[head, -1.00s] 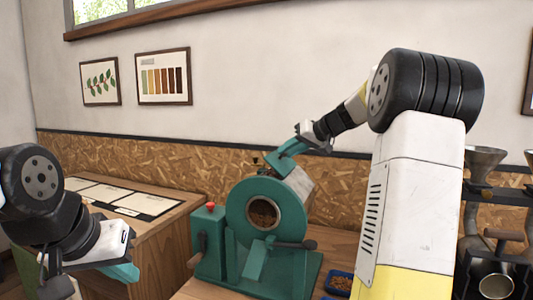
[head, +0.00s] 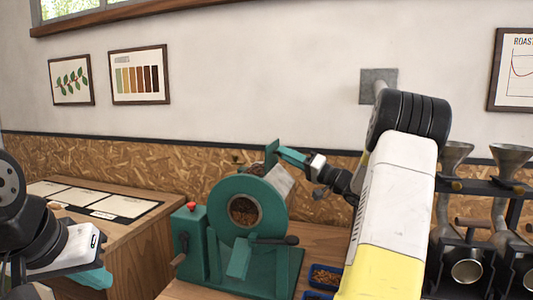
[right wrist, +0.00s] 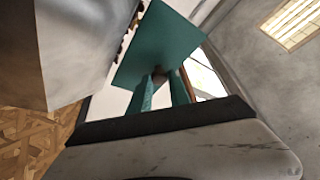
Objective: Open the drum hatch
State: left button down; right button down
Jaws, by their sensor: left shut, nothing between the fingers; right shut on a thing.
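The teal roaster drum (head: 243,208) stands on the wooden bench, its round front opening showing brown beans. Its hatch (head: 271,151), a flat teal plate, stands raised on edge above the drum's top; the right wrist view shows its broad face (right wrist: 160,42). My right gripper (head: 283,153) reaches in from the right and is shut on the hatch's small brown knob (right wrist: 159,75). The hatch's hinge is not clear to see. My left gripper (head: 100,277) is shut and empty at the lower left, well apart from the roaster.
Blue trays of beans (head: 325,276) sit on the bench right of the roaster. A rack with metal funnels (head: 451,160) stands at the far right. A wooden counter (head: 130,250) with paper sheets is at the left.

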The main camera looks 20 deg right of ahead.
jog(key=shift+s+d+f+m+t+y, duration=0.1)
jog(key=shift+d+f+m+t+y, duration=0.1)
jog(key=shift+f+m+t, duration=0.15)
jog(key=shift+s+d+f+m+t+y, duration=0.15)
jog(key=shift+f+t+y, duration=0.1)
jog(key=shift+t, duration=0.2)
jog(key=shift+a, duration=0.1)
jog(key=shift+y, duration=0.25)
jog(key=c, duration=1.2)
grip_release()
jog(key=shift+c, duration=0.2)
